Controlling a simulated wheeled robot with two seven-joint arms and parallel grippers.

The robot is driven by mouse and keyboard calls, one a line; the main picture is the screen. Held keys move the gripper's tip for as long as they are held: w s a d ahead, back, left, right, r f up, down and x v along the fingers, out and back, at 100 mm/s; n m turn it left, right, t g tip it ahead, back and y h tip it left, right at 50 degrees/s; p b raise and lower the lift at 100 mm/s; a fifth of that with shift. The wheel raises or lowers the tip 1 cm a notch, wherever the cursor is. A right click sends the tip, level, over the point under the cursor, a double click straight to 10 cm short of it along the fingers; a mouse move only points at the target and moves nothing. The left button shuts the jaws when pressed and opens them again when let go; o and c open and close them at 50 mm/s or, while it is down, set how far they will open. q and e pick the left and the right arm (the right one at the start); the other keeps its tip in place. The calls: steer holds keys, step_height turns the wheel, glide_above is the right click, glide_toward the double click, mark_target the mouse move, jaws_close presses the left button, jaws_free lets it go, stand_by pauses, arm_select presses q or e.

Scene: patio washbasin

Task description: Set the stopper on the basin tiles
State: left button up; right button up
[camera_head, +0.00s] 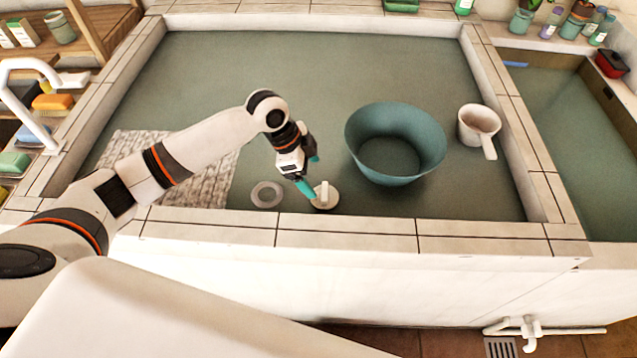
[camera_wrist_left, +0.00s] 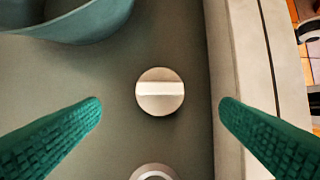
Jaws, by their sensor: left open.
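The stopper (camera_head: 325,198), a pale round disc with a raised bar grip, lies flat on the basin floor near the front wall. In the left wrist view the stopper (camera_wrist_left: 160,92) is near the middle of the picture, between and beyond the fingertips. My left gripper (camera_head: 309,172) is open and empty, fingers pointing down above the stopper; its teal fingers frame the wrist view (camera_wrist_left: 160,106). The drain ring (camera_head: 267,194) is uncovered, left of the stopper, and partly shows in the wrist view (camera_wrist_left: 154,173). Pale basin tiles (camera_head: 345,233) form the front rim. My right gripper is not in view.
A teal tub (camera_head: 412,125) stands right of the stopper, with a white handled mug (camera_head: 479,123) beyond it. A ribbed mat (camera_head: 205,180) lies at the left. The front rim tiles are clear. A white faucet (camera_head: 32,88) reaches over the left rim.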

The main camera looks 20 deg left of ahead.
arm_select(q)
steer(key=shift+v, duration=2.25)
steer(key=shift+f, duration=0.1)
